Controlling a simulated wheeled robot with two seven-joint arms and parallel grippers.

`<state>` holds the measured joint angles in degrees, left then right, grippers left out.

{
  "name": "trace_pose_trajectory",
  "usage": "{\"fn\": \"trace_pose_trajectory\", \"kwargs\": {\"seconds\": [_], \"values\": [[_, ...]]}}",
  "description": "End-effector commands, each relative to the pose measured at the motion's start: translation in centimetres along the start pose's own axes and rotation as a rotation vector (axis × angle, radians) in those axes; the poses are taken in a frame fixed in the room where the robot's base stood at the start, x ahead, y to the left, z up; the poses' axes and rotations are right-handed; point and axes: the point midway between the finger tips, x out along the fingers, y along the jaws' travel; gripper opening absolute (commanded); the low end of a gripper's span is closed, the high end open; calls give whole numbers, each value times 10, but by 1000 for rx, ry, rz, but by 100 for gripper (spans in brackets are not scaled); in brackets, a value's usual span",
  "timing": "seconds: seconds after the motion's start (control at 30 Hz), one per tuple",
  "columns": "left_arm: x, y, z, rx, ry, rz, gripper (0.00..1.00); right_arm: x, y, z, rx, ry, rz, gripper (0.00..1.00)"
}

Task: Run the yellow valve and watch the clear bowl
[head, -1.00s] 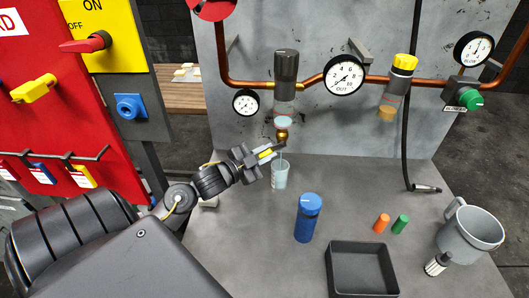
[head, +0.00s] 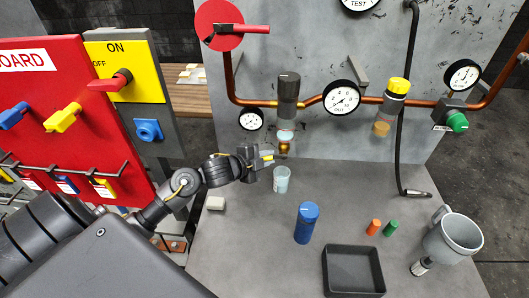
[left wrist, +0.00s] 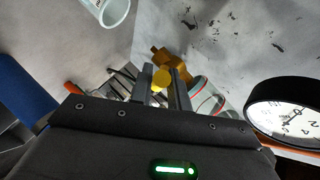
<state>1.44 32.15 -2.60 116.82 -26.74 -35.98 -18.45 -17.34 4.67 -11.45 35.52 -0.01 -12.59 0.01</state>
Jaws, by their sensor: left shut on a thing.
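The clear bowl (head: 286,137) hangs under a dark cylindrical unit (head: 288,92) on the copper pipe. Its contents are too small to read. A brass fitting (head: 284,149) sits below it. My left gripper (head: 268,158) is beside and slightly below this fitting. In the left wrist view, its jaws (left wrist: 160,90) are shut on a round yellow valve knob (left wrist: 161,78). The brass fitting (left wrist: 172,62) shows just beyond the knob, and the clear bowl (left wrist: 208,98) with a red line is right of it. My right gripper is not in view.
A clear cup (head: 281,182) stands below the fitting. A blue bottle (head: 307,223), black tray (head: 352,250), orange plug (head: 373,228), green plug (head: 391,228) and grey mug (head: 455,238) stand on the bench. A pressure gauge (head: 341,98) and yellow-topped unit (head: 397,92) are on the pipe.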

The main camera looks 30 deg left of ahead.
Motion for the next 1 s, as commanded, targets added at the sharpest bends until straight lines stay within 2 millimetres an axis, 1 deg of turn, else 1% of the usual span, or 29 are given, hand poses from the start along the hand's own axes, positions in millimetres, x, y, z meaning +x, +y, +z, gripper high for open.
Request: {"fn": "trace_pose_trajectory", "kwargs": {"seconds": [0.03,0.2,0.63,0.67,0.8,1.0], "values": [[-1,0,-2,15,-8,17,0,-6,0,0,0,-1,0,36],[-2,0,-1,40,-30,33,0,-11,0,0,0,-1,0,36],[-2,2,-1,46,-35,39,0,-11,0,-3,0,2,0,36],[-2,2,-1,46,-35,39,19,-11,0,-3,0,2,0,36],[-2,1,-1,45,-35,37,37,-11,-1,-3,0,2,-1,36],[-2,-1,-1,44,-36,33,37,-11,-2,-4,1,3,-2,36]]}}
